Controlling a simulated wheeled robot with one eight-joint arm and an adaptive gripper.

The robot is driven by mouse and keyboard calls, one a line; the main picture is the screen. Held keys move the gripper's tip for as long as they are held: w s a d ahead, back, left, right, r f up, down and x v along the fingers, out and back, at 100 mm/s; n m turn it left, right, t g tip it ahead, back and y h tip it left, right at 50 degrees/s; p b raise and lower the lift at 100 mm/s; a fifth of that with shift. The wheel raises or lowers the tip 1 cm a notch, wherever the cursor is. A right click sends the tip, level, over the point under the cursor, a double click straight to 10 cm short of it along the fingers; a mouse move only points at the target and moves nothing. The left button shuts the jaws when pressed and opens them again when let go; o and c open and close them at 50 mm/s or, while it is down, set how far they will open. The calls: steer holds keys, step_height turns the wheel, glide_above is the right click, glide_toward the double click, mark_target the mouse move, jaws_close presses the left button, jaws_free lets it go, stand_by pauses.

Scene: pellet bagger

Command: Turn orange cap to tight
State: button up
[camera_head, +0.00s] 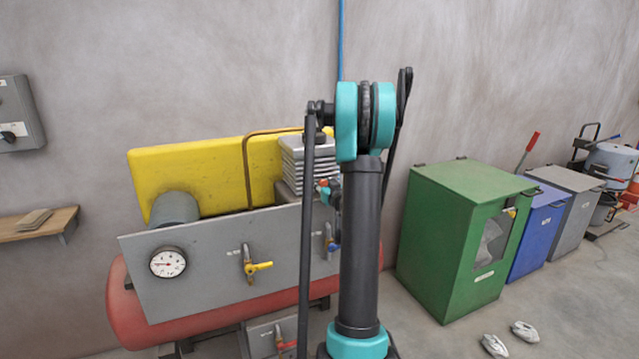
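I cannot pick out the orange cap with certainty. A small orange-red round part (324,183) shows beside my arm, on the compressor just below its grey finned block (302,155). It is small and partly crowded by my arm, so I cannot tell how it is turned. A valve with a yellow-orange handle (258,267) sits on the compressor's grey front panel (205,245). My arm stands upright in the middle of the view and hides part of the panel. My gripper does not show.
The compressor has a red tank (125,305), a yellow guard (220,165) and a pressure gauge (168,262). A green cabinet (440,240), a blue bin (535,230) and a grey bin (572,205) stand at right. Gloves (525,331) lie on the floor. A wooden shelf (60,218) is at left.

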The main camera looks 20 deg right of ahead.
jaws_close()
steer(key=shift+m, duration=3)
steer(key=o, duration=0.8)
jaws_free()
